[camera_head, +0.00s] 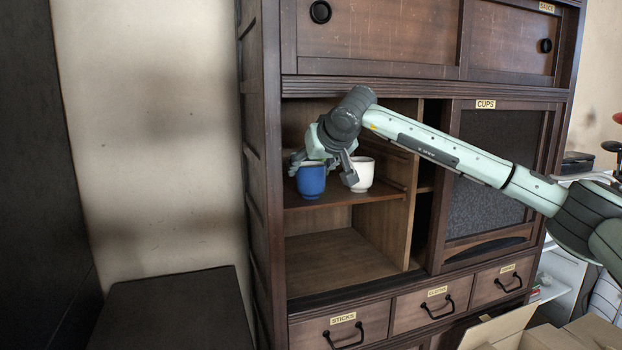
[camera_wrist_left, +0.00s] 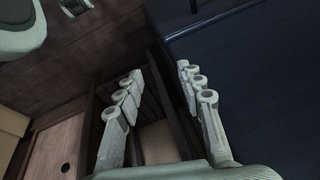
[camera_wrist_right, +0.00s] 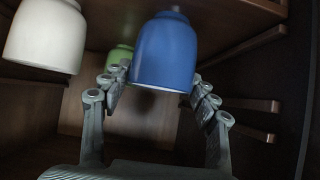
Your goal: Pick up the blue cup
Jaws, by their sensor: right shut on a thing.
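The blue cup (camera_head: 311,181) is at the shelf's left side inside the cabinet's open compartment, in the head view. My right gripper (camera_head: 322,164) reaches in from the right and is shut on the blue cup. In the right wrist view the blue cup (camera_wrist_right: 165,54) sits between the fingers of my right gripper (camera_wrist_right: 155,90). Whether the cup touches the shelf cannot be told. My left gripper (camera_wrist_left: 158,90) is open and empty in the left wrist view, and it is out of the head view.
A white cup (camera_head: 360,174) stands close to the right of the blue cup. A green cup (camera_wrist_right: 120,54) shows behind in the right wrist view. The wooden shelf (camera_head: 385,190) and cabinet side (camera_head: 262,150) bound the space. A cardboard box (camera_head: 500,328) is at lower right.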

